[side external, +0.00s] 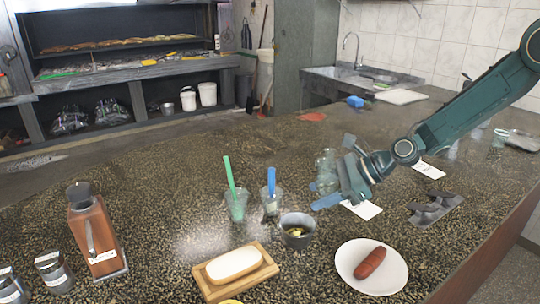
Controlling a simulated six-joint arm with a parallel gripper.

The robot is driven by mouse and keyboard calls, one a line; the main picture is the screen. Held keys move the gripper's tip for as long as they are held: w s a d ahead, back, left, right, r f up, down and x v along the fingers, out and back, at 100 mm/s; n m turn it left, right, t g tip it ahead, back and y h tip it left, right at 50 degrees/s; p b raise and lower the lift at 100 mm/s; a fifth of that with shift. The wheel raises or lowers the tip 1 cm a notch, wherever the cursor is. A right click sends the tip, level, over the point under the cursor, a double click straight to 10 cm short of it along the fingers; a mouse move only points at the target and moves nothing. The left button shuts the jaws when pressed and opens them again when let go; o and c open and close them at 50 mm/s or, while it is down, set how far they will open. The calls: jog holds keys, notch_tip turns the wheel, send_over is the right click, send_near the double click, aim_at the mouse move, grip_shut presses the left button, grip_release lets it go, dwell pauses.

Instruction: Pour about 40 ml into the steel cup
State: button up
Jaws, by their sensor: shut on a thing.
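My gripper (335,172) is at the middle right, shut around a clear, see-through bottle (325,166). The bottle looks roughly upright, and its liquid level cannot be made out. Two small metal, labelled containers (53,272) stand at the lower left, one cut by the picture edge. Which of these is the steel cup is not clear.
Clear cups with a green straw (237,206) and a blue straw (271,205) stand left of my gripper. A wooden tray (268,271) with a white block and a plate (398,276) with a sausage lie in front. A wooden-sided box (95,240) stands left.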

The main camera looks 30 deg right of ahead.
jog(key=shift+d+f+m+y, duration=0.15)
jog(key=shift+f+m+y, duration=0.15)
jog(key=shift+f+y, duration=0.4)
jog(key=shift+d+t+y, duration=0.1)
jog(key=shift+t+y, duration=0.2)
jog(key=shift+y, duration=0.3)
jog(key=shift+m, duration=0.3)
jog(key=shift+w+r, duration=0.1)
jog(key=shift+r, duration=0.05)
